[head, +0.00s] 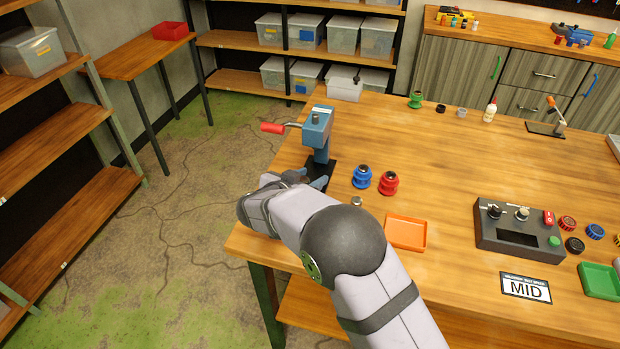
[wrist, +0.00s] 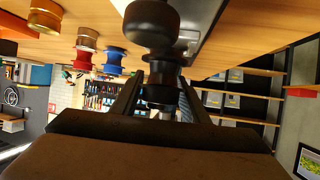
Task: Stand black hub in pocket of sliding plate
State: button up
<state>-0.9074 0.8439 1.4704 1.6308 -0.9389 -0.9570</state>
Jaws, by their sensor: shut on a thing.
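The hub is dark, rounded and close to the camera. A grey metal surface, perhaps the sliding plate (wrist: 203,18), shows beside and behind it. I cannot tell whether the hub touches it, and the pocket is hidden. In the head view, the blue press (head: 317,126) with a red handle stands at the table's left end above a black base (head: 322,169). My arm covers the gripper, the hub and part of that base there.
A blue hub (head: 362,177) and a red hub (head: 388,184) stand right of the press. A small metal piece (head: 356,201) and an orange tray (head: 406,233) lie nearer. A green hub (head: 415,100) stands at the back. A control box (head: 518,232) is at the right.

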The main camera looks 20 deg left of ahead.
jog(key=shift+f, duration=0.45)
jog(key=shift+a+f, duration=0.1)
jog(key=o, duration=1.2)
jog(key=shift+f, duration=0.1)
jog(key=shift+o, duration=0.2)
jog(key=shift+s+r, duration=0.2)
jog(key=shift+r, duration=0.05)
jog(key=b+v, duration=0.2)
jog(key=v, duration=0.9)
jog(key=shift+s+r+b, duration=0.15)
jog(key=shift+s+b, duration=0.15)
jog(key=shift+a, duration=0.1)
